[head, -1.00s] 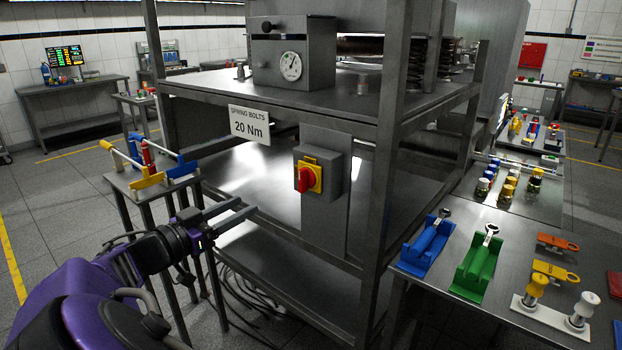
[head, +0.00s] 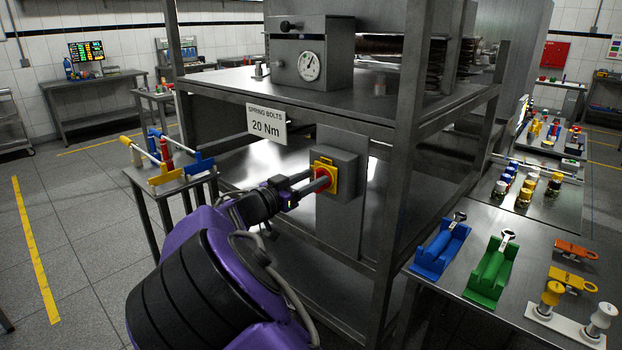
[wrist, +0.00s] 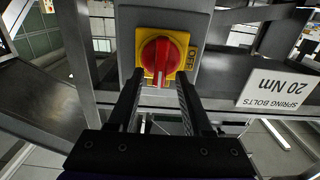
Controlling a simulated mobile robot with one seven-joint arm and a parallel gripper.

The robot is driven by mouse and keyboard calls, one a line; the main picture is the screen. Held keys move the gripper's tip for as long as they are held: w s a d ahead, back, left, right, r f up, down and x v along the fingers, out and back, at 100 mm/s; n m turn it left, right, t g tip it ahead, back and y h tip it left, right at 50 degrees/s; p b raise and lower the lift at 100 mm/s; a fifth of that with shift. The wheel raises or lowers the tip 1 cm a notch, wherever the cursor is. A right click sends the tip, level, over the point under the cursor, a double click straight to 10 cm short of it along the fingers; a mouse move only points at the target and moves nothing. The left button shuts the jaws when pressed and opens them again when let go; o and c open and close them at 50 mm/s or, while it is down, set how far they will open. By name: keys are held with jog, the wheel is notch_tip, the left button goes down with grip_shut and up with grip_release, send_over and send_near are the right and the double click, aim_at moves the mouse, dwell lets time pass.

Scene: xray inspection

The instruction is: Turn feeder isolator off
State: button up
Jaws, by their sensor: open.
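The feeder isolator is a red rotary knob (wrist: 160,55) on a yellow plate (wrist: 186,72), fixed to a grey box (wrist: 197,22) on the steel frame. In the wrist view the word OFF stands on the plate, right of the knob, and the knob's grip with its white mark runs up and down. My gripper (wrist: 159,78) is open, its two fingertips close to the knob's left and right sides. I cannot tell whether they touch it. In the head view my gripper (head: 319,179) reaches the yellow plate (head: 325,164) and partly hides the knob.
A sign reading "SPRING BOLTS 20 Nm" (head: 266,123) hangs left of the box. A small stand (head: 150,183) with coloured-handled tools is at the left. A bench (head: 510,270) with blue and green holders is at the right. Frame posts stand close by.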

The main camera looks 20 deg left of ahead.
grip_shut()
dwell(0.3)
jog(key=shift+f+n+b, duration=0.1)
jog(key=shift+n+b, duration=0.2)
jog(key=shift+b, duration=0.1)
jog(key=n+b, duration=0.2)
jog(key=shift+w+a+f+n, duration=0.1)
jog(key=shift+a+n, duration=0.05)
jog(key=shift+n, duration=0.15)
jog(key=shift+w+a+f+n, duration=0.1)
jog(key=shift+a+f+n, duration=0.1)
jog(key=shift+n, duration=2.25)
jog(key=shift+w+a+f+n, duration=0.1)
jog(key=shift+a+f+n, duration=0.05)
jog(key=shift+n, duration=2.25)
jog(key=shift+a+f+n, duration=0.15)
jog(key=shift+f+n, duration=0.05)
jog(key=shift+n, duration=2.25)
